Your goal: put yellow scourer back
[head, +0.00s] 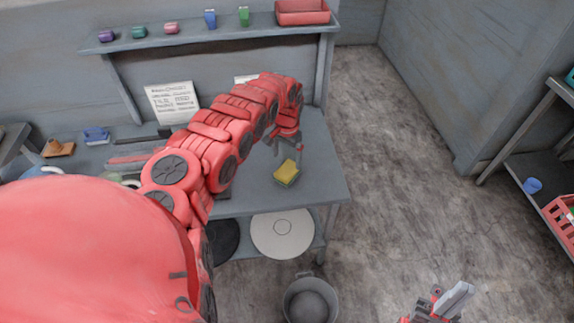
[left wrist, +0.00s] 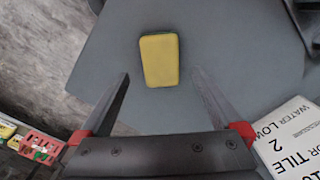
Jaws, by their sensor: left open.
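The yellow scourer (head: 286,172) lies on the grey table (head: 322,178) near its right front corner. In the left wrist view the scourer (left wrist: 160,60) is a yellow block ahead of the fingertips and between their lines, with nothing touching it. My left gripper (head: 287,149) is just behind the scourer in the head view, open and empty; its two spread fingers (left wrist: 160,76) show in the left wrist view. My right gripper (head: 442,300) is over the floor at the lower right of the head view, and its fingers are too unclear to judge.
A shelf (head: 190,35) above the table holds small coloured items and a red tray (head: 302,12). A blue brush (head: 96,135) and a brown brush (head: 58,148) lie at the table's left. A grey bucket (head: 310,300) stands on the floor. Another rack with a red basket (head: 562,222) is at right.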

